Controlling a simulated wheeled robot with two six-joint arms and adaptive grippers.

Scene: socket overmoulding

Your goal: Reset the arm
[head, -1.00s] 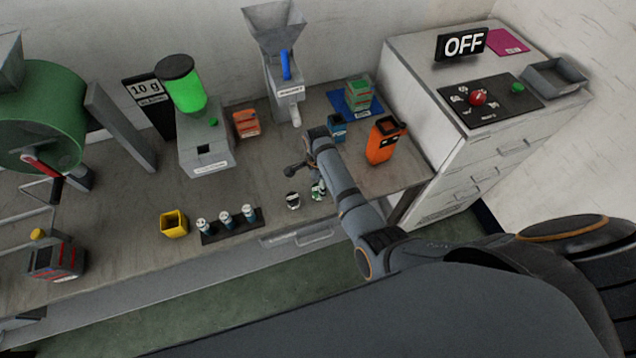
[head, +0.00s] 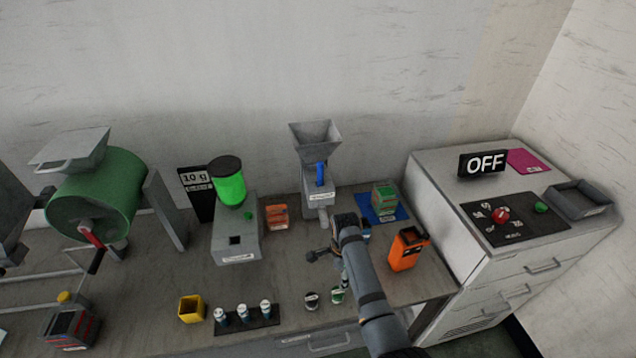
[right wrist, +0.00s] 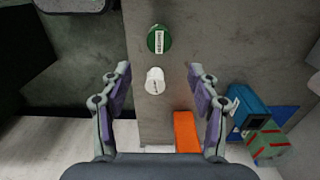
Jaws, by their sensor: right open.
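My right arm comes up from the bottom of the head view and reaches over the bench. My right gripper (head: 318,255) shows there in front of the hopper machine. In the right wrist view its two fingers (right wrist: 160,95) are spread wide with nothing between them. A white round piece (right wrist: 155,80) and a green round piece (right wrist: 159,40) stand on the bench beyond the fingertips. My left gripper is not seen.
An orange bin (head: 408,249) and a blue mat (head: 382,206) lie right of the arm. The hopper machine (head: 318,160) stands behind it. A rack of several vials (head: 247,317) and a yellow cup (head: 191,309) are left. A cabinet with an OFF sign (head: 482,164) is at right.

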